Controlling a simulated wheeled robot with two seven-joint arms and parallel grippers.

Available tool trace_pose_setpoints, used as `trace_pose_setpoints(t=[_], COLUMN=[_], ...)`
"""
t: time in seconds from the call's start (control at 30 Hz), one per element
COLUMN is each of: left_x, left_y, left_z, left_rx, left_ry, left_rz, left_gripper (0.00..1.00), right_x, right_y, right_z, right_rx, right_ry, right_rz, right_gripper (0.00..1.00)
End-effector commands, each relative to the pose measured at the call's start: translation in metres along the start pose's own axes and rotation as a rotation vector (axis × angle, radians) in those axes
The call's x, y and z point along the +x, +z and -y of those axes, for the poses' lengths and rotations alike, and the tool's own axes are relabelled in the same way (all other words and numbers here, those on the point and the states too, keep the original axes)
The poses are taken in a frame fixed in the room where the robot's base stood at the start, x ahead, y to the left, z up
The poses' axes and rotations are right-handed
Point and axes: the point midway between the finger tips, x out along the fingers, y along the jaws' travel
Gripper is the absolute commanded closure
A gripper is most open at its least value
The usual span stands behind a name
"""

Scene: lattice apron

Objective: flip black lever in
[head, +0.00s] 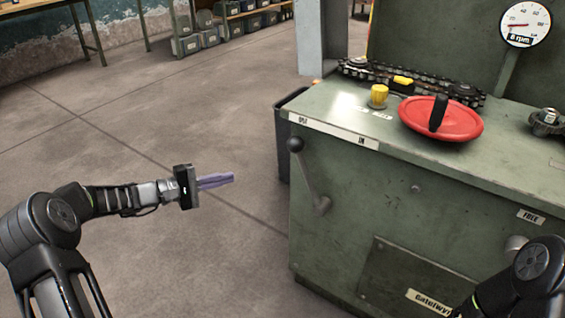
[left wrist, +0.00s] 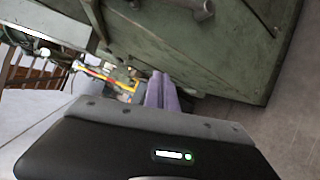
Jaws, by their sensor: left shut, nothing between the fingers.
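The lever (head: 313,183) is on the front of the green machine cabinet (head: 350,215). It has a black ball knob (head: 295,144) at its upper left end and a grey arm running down to a pivot at the lower right. A label strip above it reads OUT at the left and IN at the right; the knob is under the OUT end. My left gripper (head: 232,178) is shut and empty, left of the lever and apart from it. Its purple fingers (left wrist: 162,92) show in the left wrist view, with the cabinet beyond. My right gripper is out of view.
On the cabinet top are a red wheel (head: 440,118) with a black handle, a yellow knob (head: 378,95) and a chain (head: 410,80). A dark bin (head: 284,135) stands behind the cabinet's left side. A FREE label (head: 531,216) is at right. Open floor lies around my left arm.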

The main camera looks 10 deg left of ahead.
Motion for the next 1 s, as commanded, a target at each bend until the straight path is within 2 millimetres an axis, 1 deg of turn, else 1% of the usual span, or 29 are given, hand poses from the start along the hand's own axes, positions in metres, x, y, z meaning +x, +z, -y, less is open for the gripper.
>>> trace_pose_setpoints(t=[0.03,0.1,0.2,0.33,0.73,0.87,1.0], left_x=[-0.003,-0.008,-0.013,-0.015,-0.011,-0.002,0.016], left_y=[0.007,0.017,0.031,0.04,0.04,0.042,0.045], left_z=[-0.026,-0.05,-0.065,-0.069,-0.068,-0.069,-0.073], left_rx=[0.028,0.062,0.089,0.116,0.118,0.118,0.119], left_ry=[0.069,0.151,0.216,0.238,0.234,0.233,0.234], left_rz=[0.038,0.087,0.142,0.175,0.174,0.174,0.175], left_gripper=[1.0,1.0,1.0,1.0,1.0,1.0,1.0], right_x=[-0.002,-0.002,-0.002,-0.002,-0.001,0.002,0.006], right_y=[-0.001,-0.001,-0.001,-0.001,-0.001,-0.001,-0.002], right_z=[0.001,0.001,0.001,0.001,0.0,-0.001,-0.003], right_rx=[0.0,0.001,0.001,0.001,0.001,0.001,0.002], right_ry=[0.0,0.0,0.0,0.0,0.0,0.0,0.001], right_rz=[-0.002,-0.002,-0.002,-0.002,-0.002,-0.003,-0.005], right_gripper=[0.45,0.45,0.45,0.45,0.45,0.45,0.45])
